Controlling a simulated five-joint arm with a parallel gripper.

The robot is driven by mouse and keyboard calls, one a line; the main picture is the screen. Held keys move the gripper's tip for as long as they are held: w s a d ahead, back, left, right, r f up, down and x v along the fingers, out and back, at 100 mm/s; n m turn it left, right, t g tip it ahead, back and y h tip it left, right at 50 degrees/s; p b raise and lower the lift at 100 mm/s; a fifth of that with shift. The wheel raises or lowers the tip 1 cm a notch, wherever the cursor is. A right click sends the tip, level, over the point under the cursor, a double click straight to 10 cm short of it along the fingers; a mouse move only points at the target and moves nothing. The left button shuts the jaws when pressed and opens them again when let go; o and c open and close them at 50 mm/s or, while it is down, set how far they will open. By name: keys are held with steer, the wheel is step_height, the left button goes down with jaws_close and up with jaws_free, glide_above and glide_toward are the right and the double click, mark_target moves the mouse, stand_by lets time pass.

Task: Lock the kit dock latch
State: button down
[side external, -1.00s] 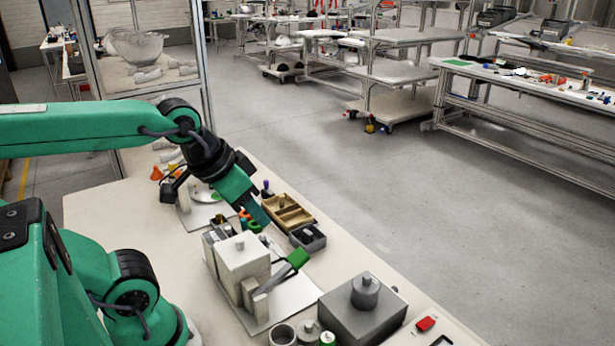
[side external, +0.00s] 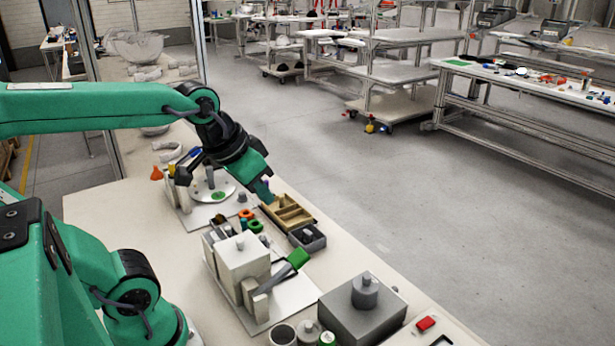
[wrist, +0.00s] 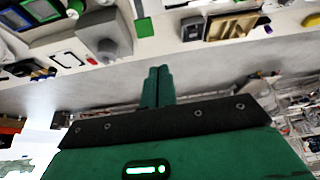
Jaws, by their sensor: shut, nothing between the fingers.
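The kit dock appears to be the pale block (side external: 243,262) on a light plate in the side view. Beside it a grey lever with a green grip (side external: 298,258) slants up to the right; I take this as the latch. The green grip also shows in the wrist view (wrist: 143,26) near the top. My gripper (side external: 265,191) is shut and empty, raised beyond the dock near the wooden tray, apart from the lever. Its closed fingers show in the wrist view (wrist: 159,72). Whether the latch is locked cannot be told.
A wooden tray (side external: 306,214) and a dark bin (side external: 317,241) stand behind the lever. A large grey block with a knob (side external: 345,318) stands at the front right, with a red button (side external: 426,323) past it. A round white plate (side external: 207,190) lies left of my gripper.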

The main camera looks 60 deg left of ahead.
steer(key=w+a+n+g+y, duration=0.15)
steer(key=w+a+n, duration=0.25)
steer(key=w+a, duration=1.3)
steer(key=w+a+f+n, duration=0.1)
steer(key=w+a+f, duration=0.1)
steer(key=a+f, duration=0.4)
steer(key=w+a+f+n, duration=0.1)
steer(key=a+f, duration=0.4)
steer(key=a, duration=1)
steer(key=shift+w+a+f+n+g+y, duration=0.15)
steer(key=shift+w+f+n+g+y, duration=0.25)
steer(key=shift+w, duration=0.4)
steer(key=x, duration=1)
steer(key=shift+s+d, duration=1.25)
steer(key=shift+s, duration=0.35)
